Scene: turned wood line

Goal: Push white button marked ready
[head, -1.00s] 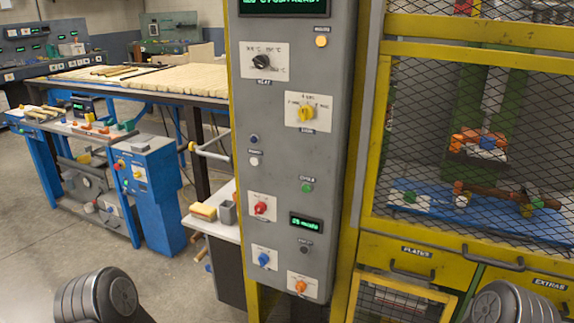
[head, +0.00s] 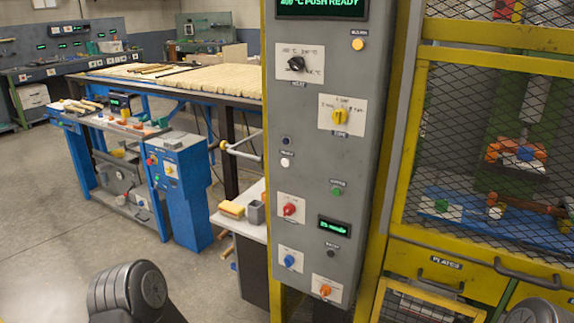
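A grey control panel (head: 311,200) stands upright in the middle of the head view. A small round white button (head: 285,162) is on its left side, below a dark blue button (head: 286,141). A small dark label (head: 287,154) sits between these two buttons, its lettering too small to read surely. A green-lit display (head: 321,4) at the top reads "PUSH READY" after a temperature. Nothing touches the white button. Neither of my grippers is in view; only grey rounded links of my arms show at the bottom left and bottom right.
Other controls on the panel are a black knob (head: 296,64), a yellow knob (head: 339,116), a red knob (head: 289,209) and a green button (head: 336,191). A yellow mesh cabinet (head: 455,252) is close on the right. A long table (head: 232,97) stands behind at left. The floor at left is clear.

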